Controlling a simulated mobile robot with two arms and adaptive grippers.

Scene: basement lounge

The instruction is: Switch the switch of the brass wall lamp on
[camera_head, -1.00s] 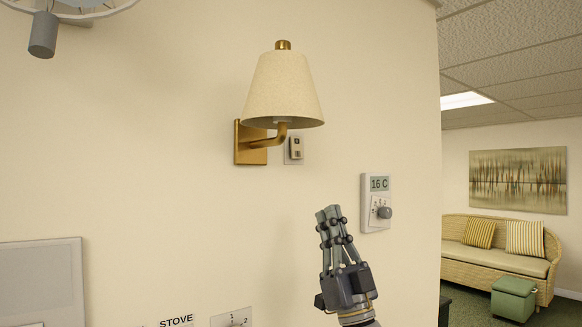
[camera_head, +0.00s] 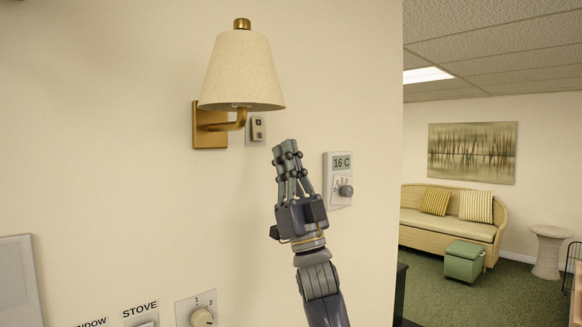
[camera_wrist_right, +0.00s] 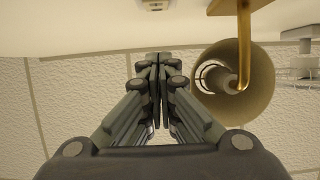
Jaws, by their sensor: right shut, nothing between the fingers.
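The brass wall lamp has a cream shade (camera_head: 242,72) and a square brass back plate (camera_head: 203,125) on the wall. Its small switch (camera_head: 257,128) sits on a wall plate just right of the brass arm. My right gripper (camera_head: 286,146) is shut and empty, pointing up, a little below and right of the switch. In the right wrist view the shut fingers (camera_wrist_right: 152,60) point toward the wall, with a small plate (camera_wrist_right: 155,4) at the top edge ahead of them. The lamp shade (camera_wrist_right: 240,85) is to their right there. My left gripper is not in view.
A thermostat (camera_head: 339,178) reading 16 C, with a knob, is on the wall close right of my right gripper. The wall ends at right, opening to a room with a wicker sofa (camera_head: 447,236) and green ottoman (camera_head: 463,261).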

